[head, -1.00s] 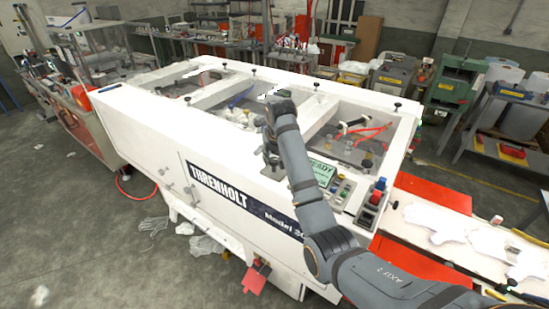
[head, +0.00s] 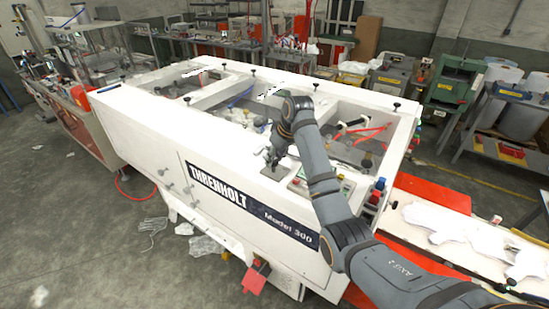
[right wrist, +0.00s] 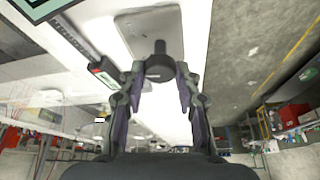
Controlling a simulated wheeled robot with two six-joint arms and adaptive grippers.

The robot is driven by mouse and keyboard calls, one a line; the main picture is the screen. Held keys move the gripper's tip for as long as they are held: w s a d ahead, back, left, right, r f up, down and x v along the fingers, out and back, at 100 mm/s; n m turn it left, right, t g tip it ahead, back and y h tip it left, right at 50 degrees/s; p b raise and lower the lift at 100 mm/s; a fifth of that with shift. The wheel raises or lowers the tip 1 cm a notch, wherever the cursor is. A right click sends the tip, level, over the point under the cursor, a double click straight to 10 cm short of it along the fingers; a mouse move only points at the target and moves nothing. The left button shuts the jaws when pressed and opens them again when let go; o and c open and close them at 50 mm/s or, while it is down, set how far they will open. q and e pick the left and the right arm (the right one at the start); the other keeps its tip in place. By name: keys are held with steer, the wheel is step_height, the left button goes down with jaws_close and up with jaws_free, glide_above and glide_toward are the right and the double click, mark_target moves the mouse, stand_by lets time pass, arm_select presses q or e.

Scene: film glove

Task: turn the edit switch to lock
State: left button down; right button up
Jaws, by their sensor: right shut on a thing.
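The edit switch shows in the right wrist view as a dark round knob (right wrist: 159,60) standing on a light grey plate (right wrist: 150,28). My right gripper (right wrist: 160,74) has its two fingers on either side of the knob, shut on it. In the head view my right gripper (head: 275,157) is above the grey plate (head: 272,171) on the front top edge of the white Threnholt machine (head: 150,115). The knob is hidden there by the gripper. The switch's lettering and its pointing direction cannot be read. My left gripper is not in view.
A green-edged screen (right wrist: 55,8) and a small labelled red-and-black part (right wrist: 103,70) are near the plate. Red and dark controls (head: 377,190) stand at the machine's right end. A conveyor with white gloves (head: 450,225) is farther right. Open floor lies in front.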

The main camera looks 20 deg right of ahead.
steer(key=n+g+y, duration=0.1)
steer(key=n, duration=0.5)
steer(key=shift+w+d+f+g+y, duration=0.1)
steer(key=shift+d+g+y, duration=0.1)
steer(key=shift+g+y, duration=0.2)
steer(key=n+g, duration=0.1)
steer(key=n, duration=0.4)
steer(key=shift+w+g+y, duration=0.1)
steer(key=shift+g+y, duration=0.2)
steer(key=shift+g, duration=0.1)
steer(key=shift+n, duration=0.4)
steer(key=o, duration=1.2)
steer(key=shift+c, duration=0.2)
steer(key=shift+w, duration=0.1)
steer(key=shift+d+r, duration=0.15)
steer(key=shift+r, duration=0.2)
steer(key=v, duration=1.1)
